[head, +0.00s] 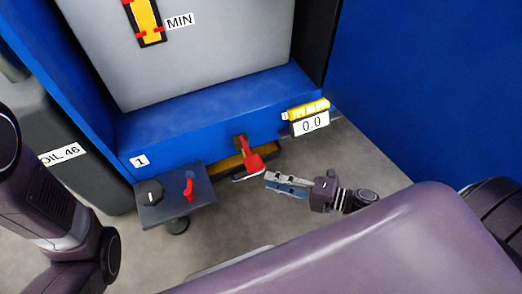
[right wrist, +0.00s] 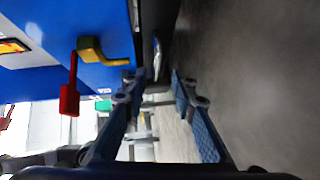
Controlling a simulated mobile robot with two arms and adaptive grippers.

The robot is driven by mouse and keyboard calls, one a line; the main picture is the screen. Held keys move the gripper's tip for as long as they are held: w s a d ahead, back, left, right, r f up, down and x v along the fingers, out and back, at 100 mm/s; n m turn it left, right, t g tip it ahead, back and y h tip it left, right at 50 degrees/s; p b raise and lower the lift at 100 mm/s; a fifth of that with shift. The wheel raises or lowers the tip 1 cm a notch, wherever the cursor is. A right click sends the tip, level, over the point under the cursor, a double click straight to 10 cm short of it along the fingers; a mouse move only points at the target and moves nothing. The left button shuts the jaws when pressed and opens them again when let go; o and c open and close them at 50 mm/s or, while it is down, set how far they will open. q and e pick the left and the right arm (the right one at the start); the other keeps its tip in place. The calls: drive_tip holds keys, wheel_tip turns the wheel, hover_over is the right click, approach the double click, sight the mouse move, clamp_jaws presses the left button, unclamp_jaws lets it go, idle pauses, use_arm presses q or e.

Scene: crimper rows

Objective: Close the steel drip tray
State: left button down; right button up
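The steel drip tray (head: 247,178) sits low at the foot of the blue machine, below the red-handled valve. Its pale front edge and a yellowish inside show in the head view; the red lever hides part of it. My right gripper (head: 268,182) is just right of the tray's front, fingers pointing at it, open with a gap between the fingertips. In the right wrist view, a small shiny metal piece (right wrist: 156,51), perhaps the tray's handle, lies ahead between the open fingers (right wrist: 157,76). I see no contact. My left gripper is out of view; only its arm shows.
The valve's red lever (head: 252,162) hangs right above the tray. A small dark control panel (head: 175,198) with a knob and red switch stands left. Grey floor (head: 365,165) is clear at right.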

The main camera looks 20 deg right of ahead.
sight(252, 175)
drive_tip(key=shift+y, duration=0.3)
drive_tip(key=shift+b+x, duration=1.85)
drive_tip(key=shift+x, duration=1.9)
drive_tip(key=shift+r, duration=0.15)
drive_tip(key=shift+c, duration=0.2)
clamp_jaws()
